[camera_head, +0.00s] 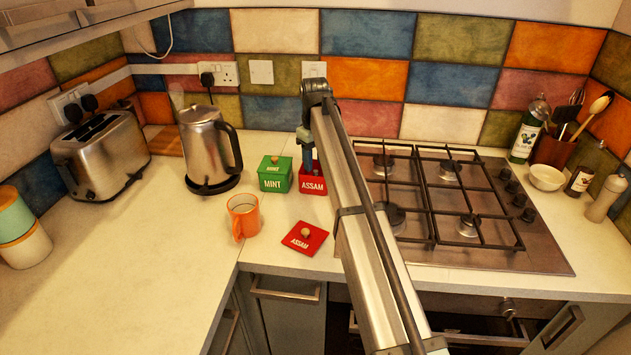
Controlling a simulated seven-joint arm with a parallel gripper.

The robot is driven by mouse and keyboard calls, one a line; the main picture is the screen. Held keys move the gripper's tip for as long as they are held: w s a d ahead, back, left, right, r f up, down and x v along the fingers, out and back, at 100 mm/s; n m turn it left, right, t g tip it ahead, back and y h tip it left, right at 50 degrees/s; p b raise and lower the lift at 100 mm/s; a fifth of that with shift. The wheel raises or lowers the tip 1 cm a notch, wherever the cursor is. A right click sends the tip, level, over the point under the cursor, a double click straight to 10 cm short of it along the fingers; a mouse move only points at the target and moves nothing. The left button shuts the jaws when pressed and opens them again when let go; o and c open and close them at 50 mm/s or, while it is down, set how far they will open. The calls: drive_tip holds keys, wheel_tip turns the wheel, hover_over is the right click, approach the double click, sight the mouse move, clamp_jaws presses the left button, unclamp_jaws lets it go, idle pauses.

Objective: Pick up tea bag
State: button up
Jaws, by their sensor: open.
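No tea bag shows in the camera_head view. A red box marked ASSAM (313,184) stands on the counter, and its red lid (304,238) with a knob lies flat in front of it. My gripper (308,168) points down at the open red box from above; its tips are at or inside the box opening, and I cannot tell how deep. It is open. The inside of the box is hidden. A green box marked MINT (275,175) stands just left with its lid on. An orange mug (243,216) stands in front of the green box.
A steel kettle (205,150) and a toaster (101,153) stand at the left. A gas hob (470,240) with black grates lies right of my arm. Bottles, a white bowl (546,177) and utensils are at the far right.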

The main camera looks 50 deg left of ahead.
sight(315, 171)
drive_tip(key=shift+f, duration=1.5)
drive_tip(key=shift+c, duration=0.4)
clamp_jaws()
